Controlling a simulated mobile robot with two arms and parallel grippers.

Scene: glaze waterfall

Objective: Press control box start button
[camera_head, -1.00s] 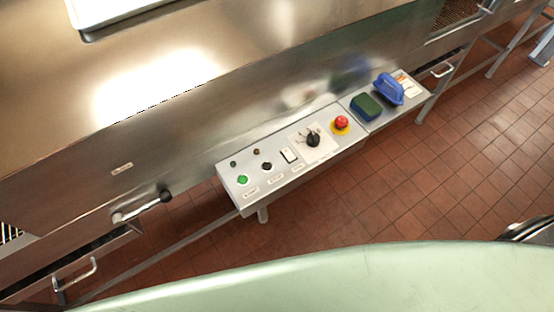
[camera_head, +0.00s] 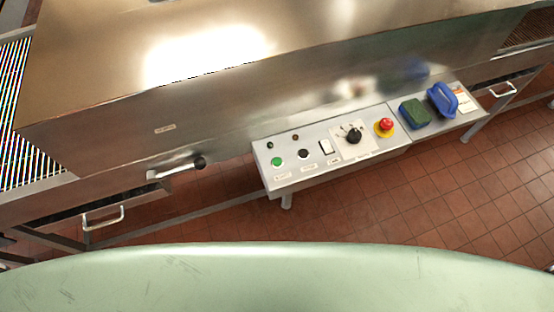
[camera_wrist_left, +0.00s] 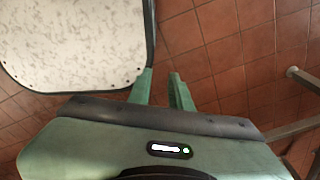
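The control box (camera_head: 333,152) is a grey sloped panel on the front of the steel machine, in the middle of the head view. Its green start button (camera_head: 277,161) is at the left end, beside a black button (camera_head: 304,155). A white switch, a black rotary knob (camera_head: 353,136) and a red emergency stop (camera_head: 386,125) on yellow follow to the right. My left gripper (camera_wrist_left: 162,80) shows only in the left wrist view, with its two green fingers apart, nothing between them, and tile floor beyond. My right gripper is in neither view.
The left wrist view shows a white speckled panel (camera_wrist_left: 75,40) with a dark rim close by.

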